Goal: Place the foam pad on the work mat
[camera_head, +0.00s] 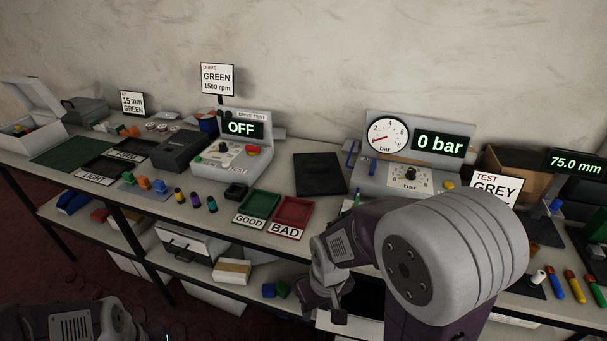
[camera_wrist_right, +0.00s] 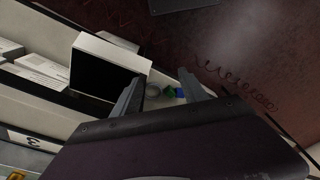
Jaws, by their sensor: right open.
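I cannot tell for certain which thing is the foam pad; a pale tan-and-white block (camera_head: 232,271) on the lower shelf may be it. A flat dark square mat (camera_head: 318,174) lies on the bench top, and a green mat (camera_head: 72,152) lies at far left; which is the work mat is unclear. My right gripper (camera_head: 325,303) is open and low at the bench's front edge, right of the block. In the right wrist view its two fingers (camera_wrist_right: 163,92) are apart, with nothing visibly held. My left gripper is out of view; only part of that arm shows.
Green (camera_head: 254,206) and red (camera_head: 292,214) trays sit near the front edge. The pressure unit (camera_head: 400,165) stands right of the dark mat, the drive tester (camera_head: 228,160) left. Small green and blue blocks (camera_head: 275,289) lie on the lower shelf, left of my right gripper.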

